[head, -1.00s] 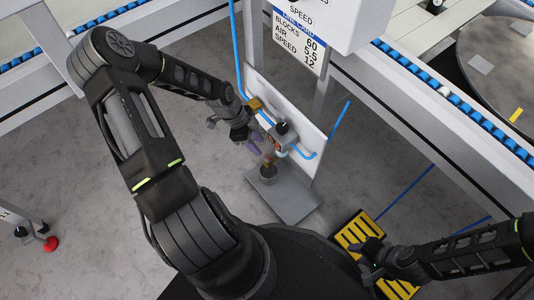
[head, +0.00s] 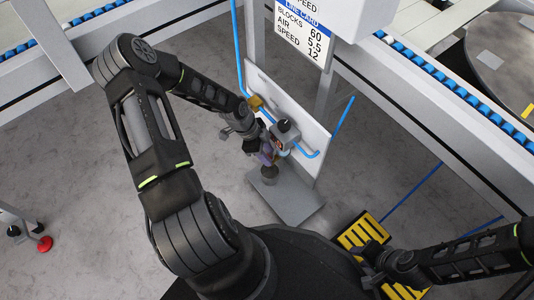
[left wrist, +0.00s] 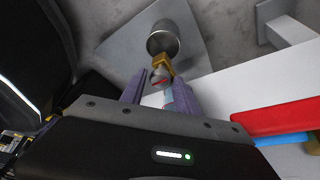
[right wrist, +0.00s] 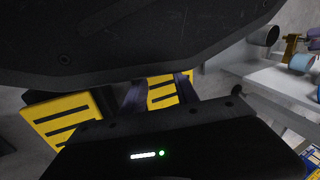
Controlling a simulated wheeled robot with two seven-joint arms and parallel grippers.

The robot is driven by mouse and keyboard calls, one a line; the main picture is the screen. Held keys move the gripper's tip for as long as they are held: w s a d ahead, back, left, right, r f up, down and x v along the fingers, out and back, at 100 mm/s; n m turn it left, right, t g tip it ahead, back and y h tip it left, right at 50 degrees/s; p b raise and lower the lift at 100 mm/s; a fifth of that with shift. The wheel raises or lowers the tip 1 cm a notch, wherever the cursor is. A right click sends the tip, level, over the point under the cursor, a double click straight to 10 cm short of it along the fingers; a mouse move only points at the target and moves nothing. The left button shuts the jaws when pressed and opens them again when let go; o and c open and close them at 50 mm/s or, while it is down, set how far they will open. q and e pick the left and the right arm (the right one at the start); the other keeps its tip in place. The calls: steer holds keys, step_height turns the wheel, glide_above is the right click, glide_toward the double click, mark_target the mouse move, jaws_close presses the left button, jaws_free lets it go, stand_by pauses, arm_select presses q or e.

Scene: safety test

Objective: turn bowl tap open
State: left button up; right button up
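The bowl tap is a small grey and brass fitting (left wrist: 161,74) with a bit of red, under the filter unit (head: 286,138) on the white panel. In the left wrist view it lies just beyond and between the fingertips of my left gripper (left wrist: 160,86). The purple fingers are apart, one on each side; contact cannot be told. In the head view my left gripper (head: 268,152) is at the unit's lower left and hides the tap. A grey cup (head: 269,173) stands below. My right gripper (right wrist: 158,88) is open and empty, far from the tap.
The white panel (head: 315,137) carries blue air pipe and a yellow fitting (head: 255,103). A grey plate (head: 296,203) lies under it. A yellow slotted block (head: 361,233) is near my right arm. A red pipe (left wrist: 285,116) runs close beside my left gripper.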

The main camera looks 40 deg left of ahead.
arm_select(q)
steer(key=shift+c, duration=0.5)
jaws_close()
